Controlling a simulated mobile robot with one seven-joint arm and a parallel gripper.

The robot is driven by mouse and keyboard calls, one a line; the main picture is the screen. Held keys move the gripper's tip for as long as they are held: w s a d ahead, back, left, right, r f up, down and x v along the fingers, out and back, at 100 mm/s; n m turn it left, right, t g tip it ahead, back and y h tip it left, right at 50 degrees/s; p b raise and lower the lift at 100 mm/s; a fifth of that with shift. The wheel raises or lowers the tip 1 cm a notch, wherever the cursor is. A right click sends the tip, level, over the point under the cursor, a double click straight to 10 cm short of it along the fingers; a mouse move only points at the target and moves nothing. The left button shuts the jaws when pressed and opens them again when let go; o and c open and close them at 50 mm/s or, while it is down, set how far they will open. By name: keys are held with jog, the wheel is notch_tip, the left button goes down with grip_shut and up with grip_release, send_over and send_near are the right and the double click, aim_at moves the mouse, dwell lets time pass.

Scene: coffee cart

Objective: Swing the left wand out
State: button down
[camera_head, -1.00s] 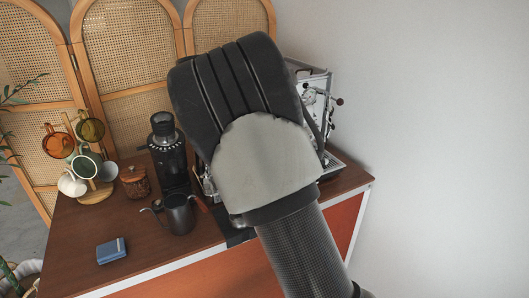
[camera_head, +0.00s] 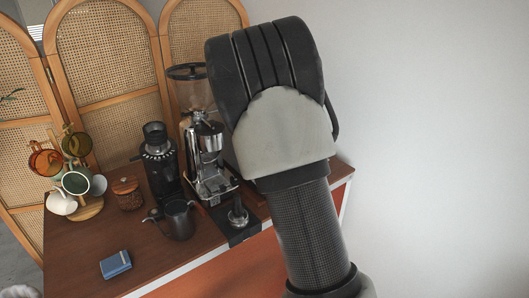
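The left wand and the espresso machine it belongs to cannot be made out in the head view. My large black and grey arm link stands in front of the right part of the cart and covers that area. My gripper is not in view, so its opening and what it touches cannot be told.
The wooden cart top (camera_head: 80,245) holds a lever machine or grinder (camera_head: 210,150), a tamper (camera_head: 238,213), a black grinder (camera_head: 160,175), a dark kettle (camera_head: 179,220), a lidded jar (camera_head: 127,194), a blue box (camera_head: 115,264) and a mug rack (camera_head: 90,207). A rattan screen (camera_head: 105,55) stands behind.

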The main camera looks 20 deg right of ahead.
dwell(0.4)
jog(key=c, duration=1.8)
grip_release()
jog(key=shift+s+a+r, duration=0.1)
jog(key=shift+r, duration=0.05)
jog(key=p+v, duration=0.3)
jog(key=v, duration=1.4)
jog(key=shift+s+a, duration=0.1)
